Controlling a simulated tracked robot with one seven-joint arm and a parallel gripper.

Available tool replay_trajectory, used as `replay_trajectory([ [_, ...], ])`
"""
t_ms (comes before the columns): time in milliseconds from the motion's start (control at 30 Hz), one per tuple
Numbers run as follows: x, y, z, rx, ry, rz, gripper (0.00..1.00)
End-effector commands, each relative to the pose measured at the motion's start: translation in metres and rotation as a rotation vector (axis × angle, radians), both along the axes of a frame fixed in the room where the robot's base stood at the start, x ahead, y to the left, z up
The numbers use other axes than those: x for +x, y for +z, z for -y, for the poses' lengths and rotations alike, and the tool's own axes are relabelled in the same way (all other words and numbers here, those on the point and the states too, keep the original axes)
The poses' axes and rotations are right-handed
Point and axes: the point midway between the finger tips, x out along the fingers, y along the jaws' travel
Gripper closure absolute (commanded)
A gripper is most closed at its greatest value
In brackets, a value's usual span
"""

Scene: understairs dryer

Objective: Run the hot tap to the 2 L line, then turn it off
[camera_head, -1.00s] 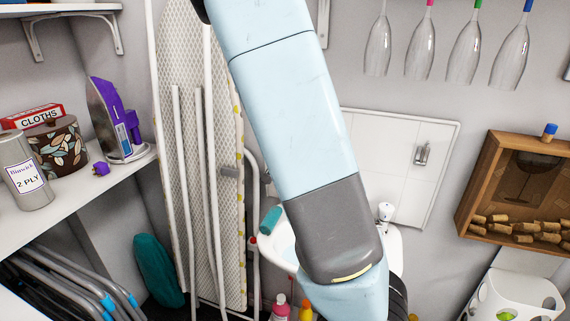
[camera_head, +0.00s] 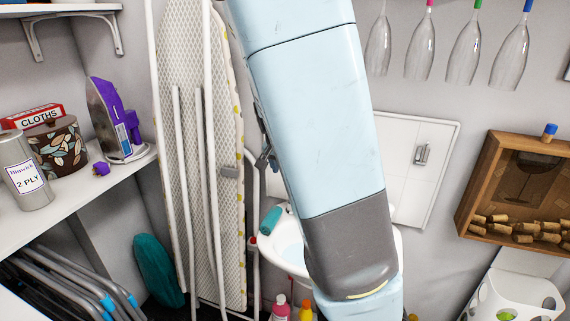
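A white basin (camera_head: 298,269) stands behind my arm, with a pale blue inside showing at its left. A teal rounded object (camera_head: 270,220) lies at its left rim. My large pale blue and grey arm covers the middle of the view and hides the basin's centre and the taps. Small dark blue-grey parts stick out past the arm's left edge; they may belong to my gripper, but its fingers cannot be made out. No 2 L line or measuring vessel can be made out.
A folded ironing board (camera_head: 205,150) stands left of the basin. A shelf (camera_head: 95,190) at left holds a tin (camera_head: 27,175) and an iron (camera_head: 118,120). Glasses (camera_head: 468,55) hang at upper right above a cork box (camera_head: 520,190). Bottles (camera_head: 280,308) stand below the basin.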

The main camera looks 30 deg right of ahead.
Motion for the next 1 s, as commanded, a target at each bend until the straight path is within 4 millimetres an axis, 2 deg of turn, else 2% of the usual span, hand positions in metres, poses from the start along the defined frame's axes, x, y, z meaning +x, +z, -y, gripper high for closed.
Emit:
replay_trajectory([
  [400,-0.004,0.016,-0.006,0.001,0.0,0.001,0.38],
  [1000,-0.005,0.019,-0.006,0.0,0.0,-0.001,0.38],
])
